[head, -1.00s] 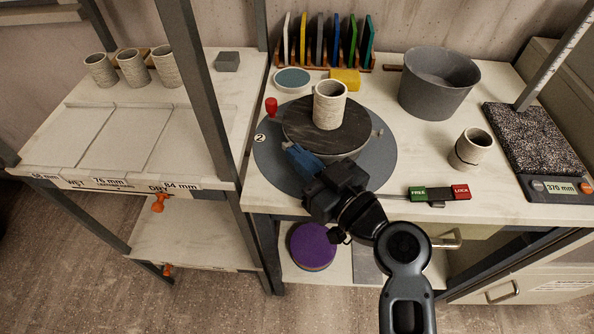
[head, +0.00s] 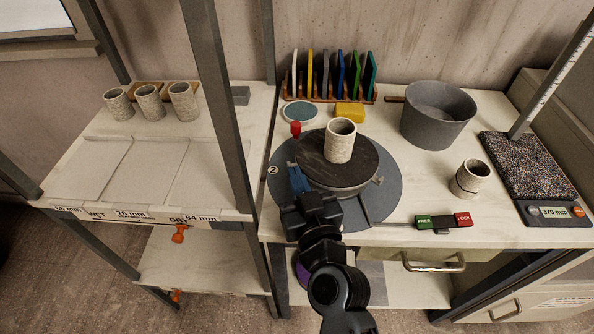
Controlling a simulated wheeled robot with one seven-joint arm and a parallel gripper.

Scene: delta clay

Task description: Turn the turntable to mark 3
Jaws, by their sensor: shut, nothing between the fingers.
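The turntable has a dark round top (head: 317,172) on a wider grey-blue base disc (head: 390,200). A pale ribbed cup (head: 340,141) stands upright on the top. A round label with "2" (head: 272,170) shows at the left of the base. A small grey tab (head: 379,181) sits at the top's right rim. My gripper (head: 297,180) is shut, with blue fingers at the left front rim of the turntable; I cannot tell whether they touch it. My arm hides part of the base's front. Mark 3 is not visible.
A red knob (head: 295,129) stands behind the turntable's left edge. A green FREE and red LOCK slider (head: 440,231) lies at the bench's front edge. Another cup (head: 470,179), a grey bucket (head: 437,115) and a yellow block (head: 349,113) stand around. A shelf post (head: 218,90) rises at left.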

